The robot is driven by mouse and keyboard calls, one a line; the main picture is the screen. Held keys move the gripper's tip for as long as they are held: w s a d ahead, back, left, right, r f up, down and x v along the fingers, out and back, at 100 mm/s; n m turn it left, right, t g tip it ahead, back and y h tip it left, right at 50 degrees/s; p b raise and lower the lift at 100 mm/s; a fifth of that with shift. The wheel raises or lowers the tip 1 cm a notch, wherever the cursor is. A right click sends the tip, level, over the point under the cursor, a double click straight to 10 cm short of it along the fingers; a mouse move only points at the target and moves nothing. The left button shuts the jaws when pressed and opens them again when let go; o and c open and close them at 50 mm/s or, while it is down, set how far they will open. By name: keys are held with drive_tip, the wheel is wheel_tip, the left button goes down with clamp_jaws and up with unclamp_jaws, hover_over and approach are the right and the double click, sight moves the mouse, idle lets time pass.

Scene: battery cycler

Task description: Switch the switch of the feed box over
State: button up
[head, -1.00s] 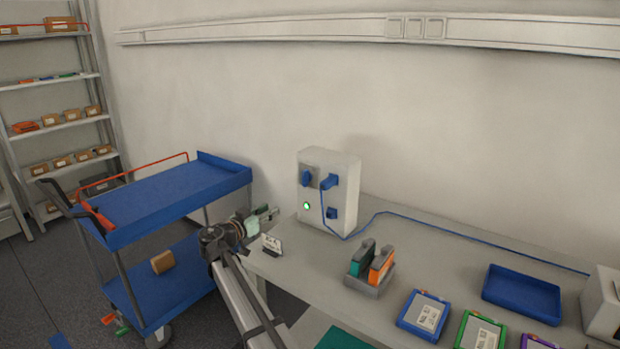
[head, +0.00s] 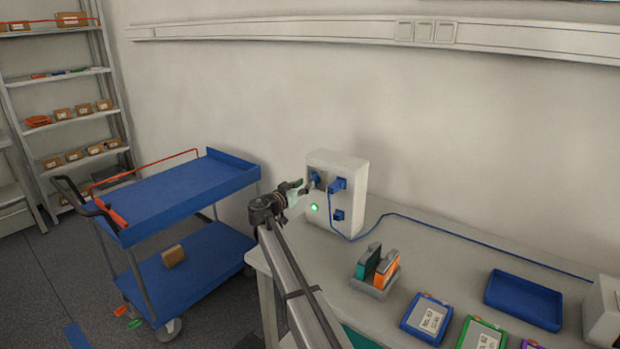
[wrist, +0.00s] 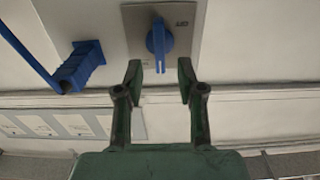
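The feed box (head: 347,177) is a white-grey box standing at the left end of the table against the wall. Its blue rotary switch (wrist: 160,40) sits on a grey plate in the wrist view, its handle in line with the picture's vertical. The switch also shows in the head view (head: 315,177), beside my gripper. My gripper (wrist: 160,70) is open, with its two fingertips just below the switch handle in the wrist view, one to each side. The handle's lower tip is near the gap between the fingertips. Contact cannot be told. A green lamp (head: 314,207) is lit on the box.
A blue plug (wrist: 80,68) with its cable is left of the switch in the wrist view. A blue socket (head: 339,215) is lower on the box. A holder (head: 376,288) with two modules and a blue tray (head: 523,299) are on the table. A blue cart (head: 180,195) stands left.

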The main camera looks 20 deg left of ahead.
sight(312, 180)
drive_tip(key=shift+p+x, duration=0.5)
drive_tip(key=shift+x, duration=1.4)
clamp_jaws()
